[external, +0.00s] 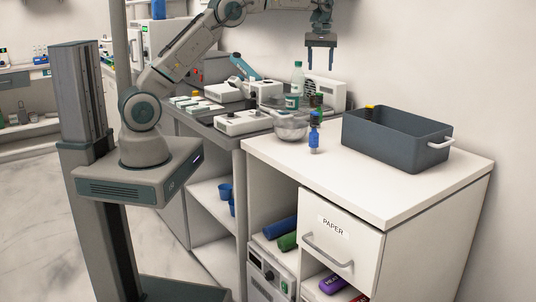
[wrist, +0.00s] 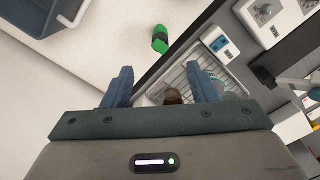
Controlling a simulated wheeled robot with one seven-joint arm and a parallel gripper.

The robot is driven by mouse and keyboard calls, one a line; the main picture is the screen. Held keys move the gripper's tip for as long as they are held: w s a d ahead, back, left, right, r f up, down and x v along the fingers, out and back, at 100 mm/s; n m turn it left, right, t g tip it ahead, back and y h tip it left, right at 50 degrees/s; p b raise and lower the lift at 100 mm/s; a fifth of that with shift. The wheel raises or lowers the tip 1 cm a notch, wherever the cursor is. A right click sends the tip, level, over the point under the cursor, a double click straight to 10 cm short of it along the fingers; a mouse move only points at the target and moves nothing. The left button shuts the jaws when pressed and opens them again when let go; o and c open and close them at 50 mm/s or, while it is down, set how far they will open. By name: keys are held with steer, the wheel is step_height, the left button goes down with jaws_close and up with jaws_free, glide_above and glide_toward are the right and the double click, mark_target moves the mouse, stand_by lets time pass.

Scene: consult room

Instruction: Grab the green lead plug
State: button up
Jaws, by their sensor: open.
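A small green block-like item (wrist: 160,37) with a black end lies on the white surface in the wrist view. It looks like the green lead plug. It is beyond my fingertips and apart from them. My gripper (external: 321,62) hangs high above the worktops in the external view, pointing down. In the wrist view its two blue fingers (wrist: 161,75) are spread with nothing held between them. In the external view I cannot pick out the plug for certain; a dark green patch shows behind the blue-capped bottle (external: 314,133).
A dark grey bin (external: 385,150) stands on the white cabinet top (external: 345,185); it also shows in the wrist view (wrist: 30,28). A metal bowl (external: 291,128) sits left of the blue-capped bottle. Lab devices and a clear green-labelled bottle (external: 298,78) crowd the grey bench.

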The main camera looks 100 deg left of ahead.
mark_target(319, 100)
steer(key=f, duration=0.5)
steer(key=a+f, duration=0.1)
steer(key=f, duration=0.2)
steer(key=shift+f, duration=0.35)
steer(key=shift+d+f+p, duration=0.2)
steer(key=shift+f+p, duration=0.55)
steer(key=shift+f, duration=1.9)
steer(key=c, duration=1)
